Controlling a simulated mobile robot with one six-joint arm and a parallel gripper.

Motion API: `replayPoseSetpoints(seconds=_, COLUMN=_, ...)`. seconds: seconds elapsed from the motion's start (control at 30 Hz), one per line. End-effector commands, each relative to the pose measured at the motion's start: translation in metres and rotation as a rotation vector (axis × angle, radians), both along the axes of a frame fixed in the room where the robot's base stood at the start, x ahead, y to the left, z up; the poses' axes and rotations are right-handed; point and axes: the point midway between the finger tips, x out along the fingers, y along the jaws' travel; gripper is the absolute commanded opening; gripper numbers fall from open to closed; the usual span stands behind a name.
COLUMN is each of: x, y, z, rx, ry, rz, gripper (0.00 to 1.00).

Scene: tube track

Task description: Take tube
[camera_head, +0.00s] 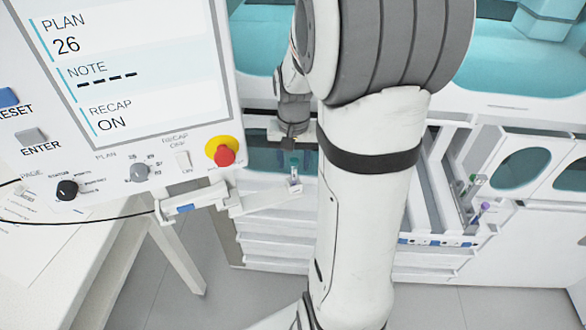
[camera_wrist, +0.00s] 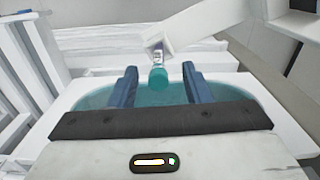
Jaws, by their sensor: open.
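A small tube with a teal cap (camera_head: 294,171) stands at the end of a white arm-like holder (camera_head: 265,198) below the control panel in the head view. In the wrist view the teal cap (camera_wrist: 158,77) shows ahead of my gripper, roughly centred between the two blue fingers. My gripper (camera_wrist: 160,72) is open, with nothing between its fingers that I can see gripped. In the head view my gripper (camera_head: 290,140) is small and dark, just above the tube, and partly hidden.
A control panel (camera_head: 130,90) with a screen, knobs and a red button (camera_head: 224,156) fills the left. Open white drawers (camera_head: 430,225) stand at the right, with a purple-capped tube (camera_head: 483,208) at their edge. A white table (camera_head: 60,230) is at lower left.

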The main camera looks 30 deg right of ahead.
Motion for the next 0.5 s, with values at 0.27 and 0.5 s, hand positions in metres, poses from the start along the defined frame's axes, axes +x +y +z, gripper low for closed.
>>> replayPoseSetpoints(seconds=0.27, x=0.000, y=-0.002, z=-0.028, rx=0.000, ry=0.000, rz=-0.006, gripper=0.44)
replayPoseSetpoints(seconds=0.5, x=0.000, y=-0.003, z=-0.028, rx=-0.001, ry=-0.001, rz=-0.007, gripper=0.41)
